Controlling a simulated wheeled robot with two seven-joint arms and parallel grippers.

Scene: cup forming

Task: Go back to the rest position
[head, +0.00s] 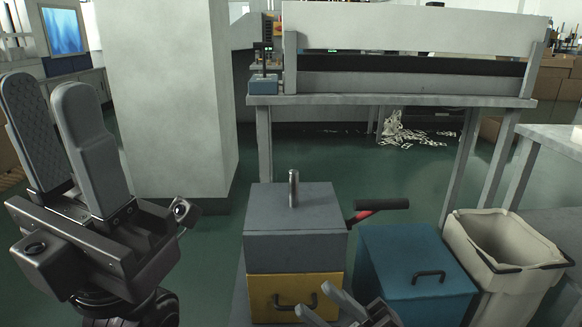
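My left gripper (45,94) is large and close in the head view at the left edge, its two grey fingers pointing up. The fingers stand apart with nothing between them. My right gripper (316,299) is low in the middle of the view, in front of the yellow drawer. Its two fingertips are apart with nothing seen between them; the lower part is cut off by the frame edge. No cup is seen in either gripper.
A grey box (293,228) with an upright metal piece (293,186) sits over a yellow drawer (280,289). A blue box (410,262) and a beige bin (487,236) stand to its right. A machine table (395,101) is behind. A pillar (165,95) stands behind my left gripper.

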